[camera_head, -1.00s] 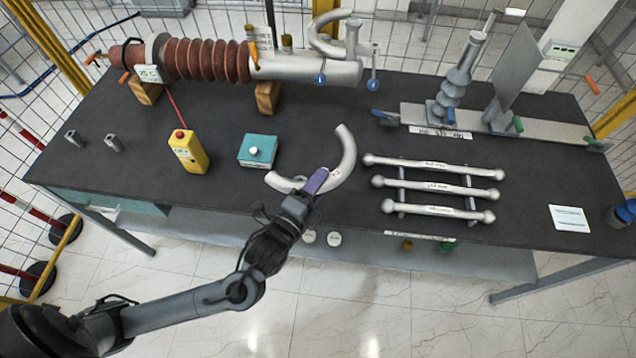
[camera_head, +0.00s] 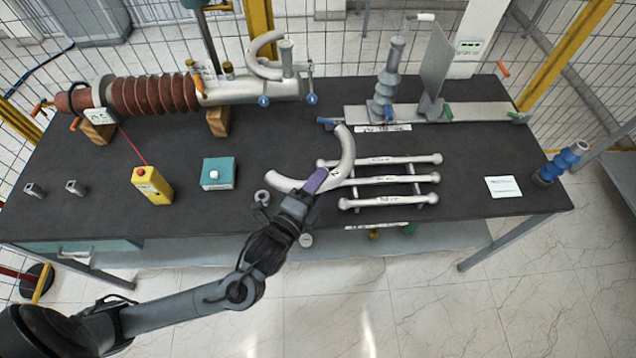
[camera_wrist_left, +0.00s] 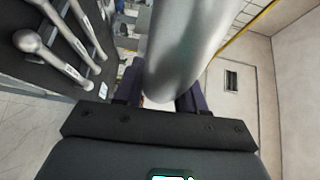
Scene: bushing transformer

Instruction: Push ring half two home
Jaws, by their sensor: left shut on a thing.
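A silver curved ring half (camera_head: 347,150) is held by my left gripper (camera_head: 316,182), whose purple fingers are shut on it near its lower middle. In the head view it overlaps the left ends of the rods. In the left wrist view the ring half (camera_wrist_left: 182,45) rises as a thick tube between the fingers. Another curved silver tube (camera_head: 254,50), similar in shape, is at the right end of the brown ribbed bushing (camera_head: 155,94), by the silver cylinder (camera_head: 250,91). My right gripper is not in view.
Three silver rods (camera_head: 390,180) lie on a rack right of the gripper. A yellow control box (camera_head: 152,187) and a teal box with a white button (camera_head: 218,174) stand left. A blue-grey insulator (camera_head: 389,78) stands at the back. The dark table (camera_head: 270,145) is clear between bushing and gripper.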

